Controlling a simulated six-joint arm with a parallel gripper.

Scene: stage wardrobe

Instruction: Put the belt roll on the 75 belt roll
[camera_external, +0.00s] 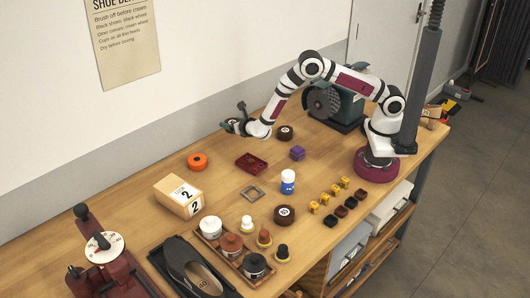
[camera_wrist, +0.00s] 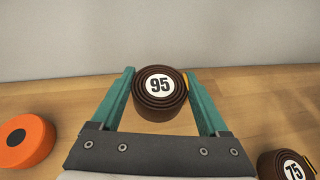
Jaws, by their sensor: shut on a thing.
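A dark brown belt roll marked 95 (camera_wrist: 160,100) sits between the teal fingers of my gripper (camera_wrist: 158,76) in the wrist view, its label facing the camera. My gripper (camera_external: 238,123) is shut on it; in the outside view it is out over the back of the bench, near the wall, and the roll there is mostly hidden. The 75 belt roll (camera_wrist: 289,166) is cut off at the lower right of the wrist view. In the outside view it appears as the brown roll (camera_external: 285,132) on the bench, right of my gripper and apart from it.
An orange roll (camera_external: 197,161) lies left of my gripper, also in the wrist view (camera_wrist: 25,140). Another brown roll (camera_external: 284,214) lies nearer the front. The wall runs behind.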

